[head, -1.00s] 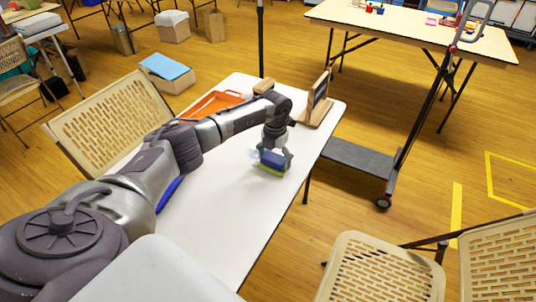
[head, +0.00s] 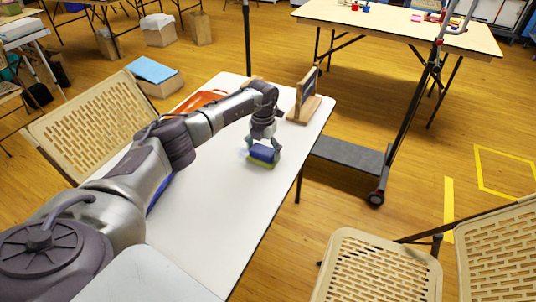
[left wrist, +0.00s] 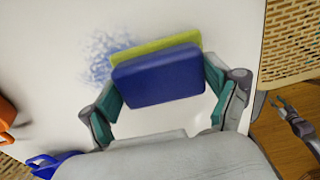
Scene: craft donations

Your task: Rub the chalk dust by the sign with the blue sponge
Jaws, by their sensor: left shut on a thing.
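My left gripper (head: 263,145) is shut on the blue sponge (head: 263,154), which has a yellow-green underside. The sponge also shows in the left wrist view (left wrist: 157,78), green layer facing the table. It is at or just above the white tabletop; I cannot tell if it touches. The chalk dust (left wrist: 104,56) is a speckled blue patch just left of the sponge, partly hidden by it. In the head view the dust (head: 243,152) is a faint smudge beside the gripper. The sign (head: 305,97), a dark board in a wooden frame, stands behind the sponge. A small grey gripper (left wrist: 286,112), apparently my right, shows beyond the table edge.
An orange tray (head: 199,100) lies at the table's far left, partly behind my arm. A blue item (left wrist: 42,164) lies on the table at left. The white tabletop (head: 225,225) in front is clear. Tan chairs (head: 372,268) stand at the near right, a grey-decked cart (head: 348,155) beyond the table.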

